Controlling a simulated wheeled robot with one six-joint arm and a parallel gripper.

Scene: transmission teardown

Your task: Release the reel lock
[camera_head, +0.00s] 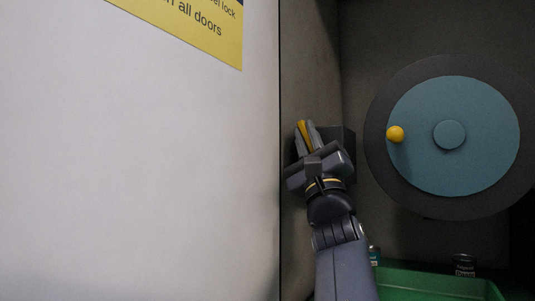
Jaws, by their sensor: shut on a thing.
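My gripper (306,137) reaches up from the bottom of the view to the cabinet's left inner wall. It is shut on a yellow lever (302,131), which shows as a narrow strip between the fingers. The lever stands tilted slightly left at its top, in front of a dark block (340,139) on the wall, which I take to be the reel lock. My fingers and wrist hide most of the block and the lever's lower end. The reel (450,178) is to the right, with a dark rim, a blue-grey disc, a hub and a yellow knob (395,134).
A white panel (140,170) with a yellow label (205,28) fills the left, close to my arm. A green bin (430,285) lies below the reel. A dark can (464,266) and a teal can (375,255) stand by it. Some free room lies between gripper and reel.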

